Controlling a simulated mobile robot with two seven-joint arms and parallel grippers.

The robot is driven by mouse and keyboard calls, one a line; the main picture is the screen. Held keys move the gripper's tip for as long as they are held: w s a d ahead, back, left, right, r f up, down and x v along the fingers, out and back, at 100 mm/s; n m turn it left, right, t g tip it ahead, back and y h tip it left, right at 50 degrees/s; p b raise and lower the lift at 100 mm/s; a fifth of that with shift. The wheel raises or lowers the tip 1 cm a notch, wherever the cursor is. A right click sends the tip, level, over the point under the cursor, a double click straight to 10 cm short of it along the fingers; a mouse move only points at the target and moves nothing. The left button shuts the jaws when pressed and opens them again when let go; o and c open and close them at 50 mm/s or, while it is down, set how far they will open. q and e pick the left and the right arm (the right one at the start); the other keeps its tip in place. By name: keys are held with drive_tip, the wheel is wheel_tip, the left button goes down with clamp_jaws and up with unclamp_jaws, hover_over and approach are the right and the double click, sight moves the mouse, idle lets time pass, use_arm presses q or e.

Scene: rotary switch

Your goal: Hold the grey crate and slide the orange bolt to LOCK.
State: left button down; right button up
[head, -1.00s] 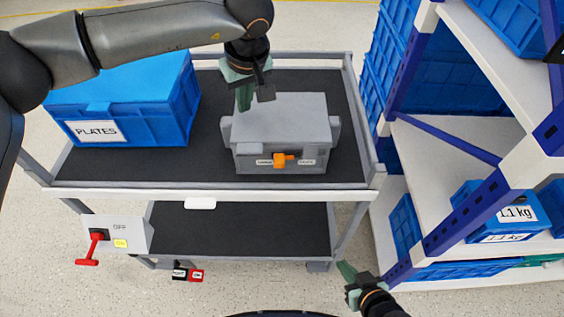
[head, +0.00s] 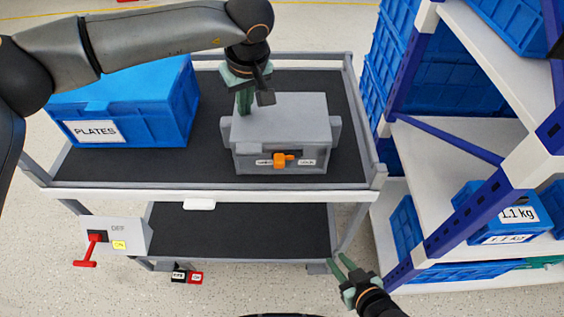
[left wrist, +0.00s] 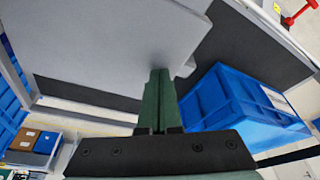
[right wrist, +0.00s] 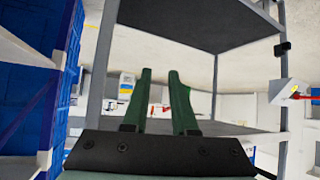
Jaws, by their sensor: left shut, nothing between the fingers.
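The grey crate (head: 285,122) stands on the cart's upper shelf, and its lid fills the upper part of the left wrist view (left wrist: 110,40). The orange bolt (head: 283,160) is on its front face, between two small labels too small to read. My left gripper (head: 244,112) is shut and empty, pointing down at the crate's left back part; whether it touches the lid I cannot tell. In the left wrist view its fingers (left wrist: 158,75) are together. My right gripper (head: 340,264) is open and empty, low in front of the cart's right front post.
A blue PLATES crate (head: 150,100) stands left on the cart (head: 210,170). A switch box with a red lever (head: 95,240) is at the cart's front left. A shelf rack (head: 450,150) with blue bins stands close on the right.

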drive_tip(key=o, duration=0.3)
drive_tip(key=w+a+r+n+t+y, duration=0.1)
drive_tip(key=w+a+r+n+y, duration=0.1)
drive_tip(key=w+a+r+n, duration=0.1)
drive_tip(key=a+n, duration=0.1)
drive_tip(key=n, duration=0.1)
drive_tip(key=shift+w+r+n+t, duration=0.25)
drive_tip(key=shift+w+n+t, duration=0.05)
drive_tip(key=shift+t, duration=0.1)
drive_tip(key=shift+o, duration=0.4)
drive_tip(key=w+a+r+n+y, duration=0.1)
drive_tip(key=a+r+n+y, duration=0.2)
drive_tip(key=n, duration=0.4)
drive_tip(key=shift+w+a+r+t, duration=0.3)
drive_tip(key=shift+w+a+r, duration=0.1)
drive_tip(key=shift+a+r, duration=0.2)
drive_tip(key=s+a+r+n+g+y, duration=0.1)
drive_tip(key=a+r+n+g+y, duration=0.3)
drive_tip(key=a+r+n+y, duration=0.55)
drive_tip(key=s+a+r+n+g+y, duration=0.2)
drive_tip(key=a+r+n+g+y, duration=0.25)
drive_tip(key=r+n, duration=1.05)
drive_tip(key=s+a+r+n+g+h, duration=0.1)
drive_tip(key=s+a+n+g+h, duration=0.2)
drive_tip(key=s+n+g+h, duration=0.85)
drive_tip(key=n+t+h, duration=1.1)
drive_tip(key=n+t, duration=0.2)
drive_tip(key=n, duration=0.6)
approach(279, 166)
drive_tip(key=shift+x, duration=3.95)
